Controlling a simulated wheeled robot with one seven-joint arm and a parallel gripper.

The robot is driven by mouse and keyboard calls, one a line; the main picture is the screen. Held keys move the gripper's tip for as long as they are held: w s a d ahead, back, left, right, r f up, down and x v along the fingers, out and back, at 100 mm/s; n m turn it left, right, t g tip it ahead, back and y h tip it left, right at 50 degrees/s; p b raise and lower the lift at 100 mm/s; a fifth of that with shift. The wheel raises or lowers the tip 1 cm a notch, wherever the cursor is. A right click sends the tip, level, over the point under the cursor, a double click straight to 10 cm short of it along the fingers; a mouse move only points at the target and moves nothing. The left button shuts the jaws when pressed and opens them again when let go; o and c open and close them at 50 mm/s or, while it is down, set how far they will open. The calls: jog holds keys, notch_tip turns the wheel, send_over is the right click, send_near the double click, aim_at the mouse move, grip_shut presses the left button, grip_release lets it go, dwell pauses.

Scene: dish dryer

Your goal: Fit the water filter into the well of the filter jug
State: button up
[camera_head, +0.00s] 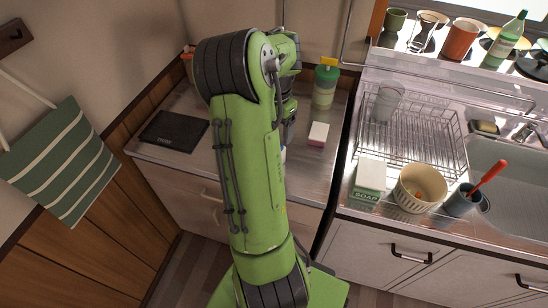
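My green arm fills the middle of the head view and reaches over the left counter (223,155). My gripper's fingers are hidden behind the arm, so I cannot see whether they hold anything. I cannot make out the water filter or the filter jug. A small pale patch shows at the arm's right edge, low over the counter, but I cannot tell what it is.
A green bottle (324,88) and a white-and-pink block (318,134) stand right of my arm; a black flat slab (174,131) lies left. The right counter holds a wire rack (425,145), soap box (369,177), cream colander (420,188) and dark cup (460,202).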

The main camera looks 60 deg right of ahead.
notch_tip(320, 180, down, 7)
jog(key=shift+s+r+b, duration=0.1)
jog(key=shift+r+b, duration=0.1)
jog(key=shift+b, duration=0.85)
jog(key=shift+r, duration=0.1)
jog(key=shift+c, duration=0.3)
